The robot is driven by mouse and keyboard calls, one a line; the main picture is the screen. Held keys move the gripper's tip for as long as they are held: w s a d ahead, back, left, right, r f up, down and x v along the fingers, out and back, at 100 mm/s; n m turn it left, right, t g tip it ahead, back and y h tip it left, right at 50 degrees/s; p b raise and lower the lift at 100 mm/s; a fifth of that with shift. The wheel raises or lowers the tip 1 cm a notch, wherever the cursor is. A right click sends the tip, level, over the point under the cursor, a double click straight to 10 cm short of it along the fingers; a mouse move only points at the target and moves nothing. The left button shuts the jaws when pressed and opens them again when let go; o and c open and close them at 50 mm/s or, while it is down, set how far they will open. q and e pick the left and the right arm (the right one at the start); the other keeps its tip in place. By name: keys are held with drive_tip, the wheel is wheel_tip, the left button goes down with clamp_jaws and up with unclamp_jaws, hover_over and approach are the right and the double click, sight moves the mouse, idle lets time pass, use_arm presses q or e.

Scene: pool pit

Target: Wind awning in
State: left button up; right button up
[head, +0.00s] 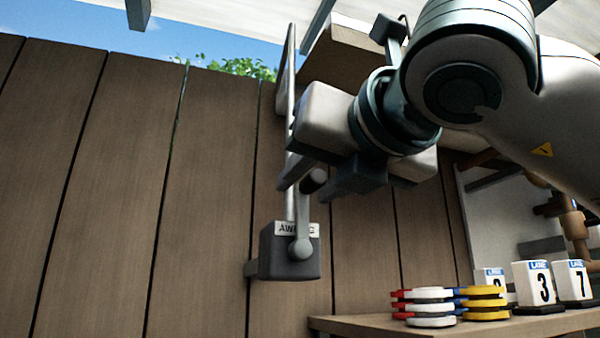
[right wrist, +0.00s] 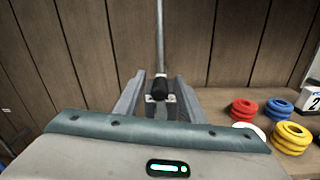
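The dark grey awning winder box (head: 285,256), with a partly covered "AWNING" label, is fixed to the wooden wall in the head view. Its grey crank arm (head: 303,222) points up from the hub to a black handle knob (head: 314,181). A pale rod (head: 291,90) rises from the box. My right gripper (head: 300,176) is at the height of the knob. In the right wrist view the black knob (right wrist: 160,88) shows between the two fingers, which stand apart with a gap on each side. Contact cannot be told. My left gripper is out of view.
A wooden shelf (head: 375,326) at lower right bears red, white, blue and yellow rings (head: 432,307) and lane number blocks (head: 540,287). A pale awning (head: 200,12) spans overhead. The wall planks left of the box are clear.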

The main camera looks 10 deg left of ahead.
sight(300, 239)
drive_tip(key=shift+p+x, duration=0.75)
drive_tip(key=shift+x, duration=1.2)
clamp_jaws()
